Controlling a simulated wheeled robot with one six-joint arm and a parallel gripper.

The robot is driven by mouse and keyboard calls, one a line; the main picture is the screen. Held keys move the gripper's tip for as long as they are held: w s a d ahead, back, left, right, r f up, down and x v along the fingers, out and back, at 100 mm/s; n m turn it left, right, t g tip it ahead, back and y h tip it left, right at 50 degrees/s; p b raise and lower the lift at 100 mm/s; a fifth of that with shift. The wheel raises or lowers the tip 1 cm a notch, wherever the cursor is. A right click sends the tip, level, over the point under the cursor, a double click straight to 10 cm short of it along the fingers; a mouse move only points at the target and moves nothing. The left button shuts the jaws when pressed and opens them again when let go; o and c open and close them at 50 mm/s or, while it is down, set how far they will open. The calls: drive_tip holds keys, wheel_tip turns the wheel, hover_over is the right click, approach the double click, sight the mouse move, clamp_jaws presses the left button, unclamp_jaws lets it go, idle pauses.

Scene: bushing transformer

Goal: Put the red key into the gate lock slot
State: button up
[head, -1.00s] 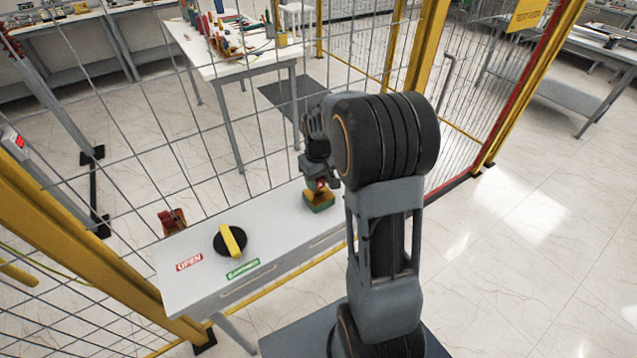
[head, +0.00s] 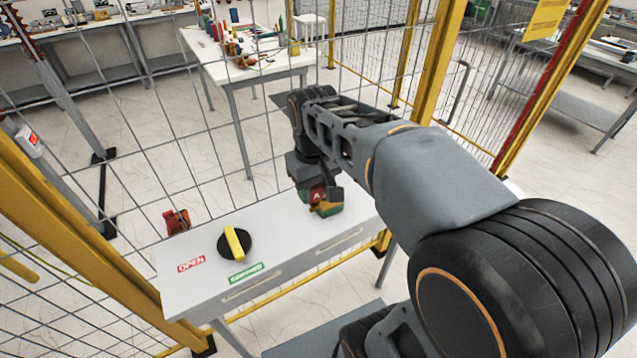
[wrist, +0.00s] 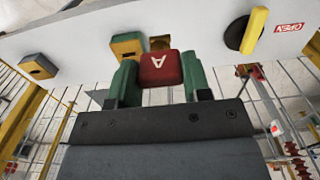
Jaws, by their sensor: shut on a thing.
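My gripper (wrist: 158,82) has green fingers and is shut on the red key (wrist: 158,68), whose head bears a white letter A. The key also shows in the head view (head: 317,194), low over the far right part of the white table. A yellow and green block (wrist: 127,46) is close beside the key in the wrist view. A brownish piece (wrist: 160,43) shows just past the key's head; I cannot tell whether the key enters it. The key's far end is hidden.
The white table (head: 205,285) carries a black disc with a yellow handle (head: 235,242), and OPEN (head: 190,265) and green labels. A red device (head: 176,221) is at the fence by its back edge. Wire mesh fence (head: 130,150) runs behind; a yellow post (head: 435,65) stands right.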

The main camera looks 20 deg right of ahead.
sight(314, 188)
drive_tip(key=shift+s+a+r+p, duration=0.1)
drive_tip(key=shift+r+p, duration=0.1)
drive_tip(key=shift+r, duration=0.2)
drive_tip(key=shift+s+a+r+p, duration=0.1)
drive_tip(key=shift+r+p, duration=0.1)
drive_tip(key=shift+r, duration=0.15)
drive_tip(key=shift+r+p, duration=1.25)
drive_tip(key=shift+r, duration=0.25)
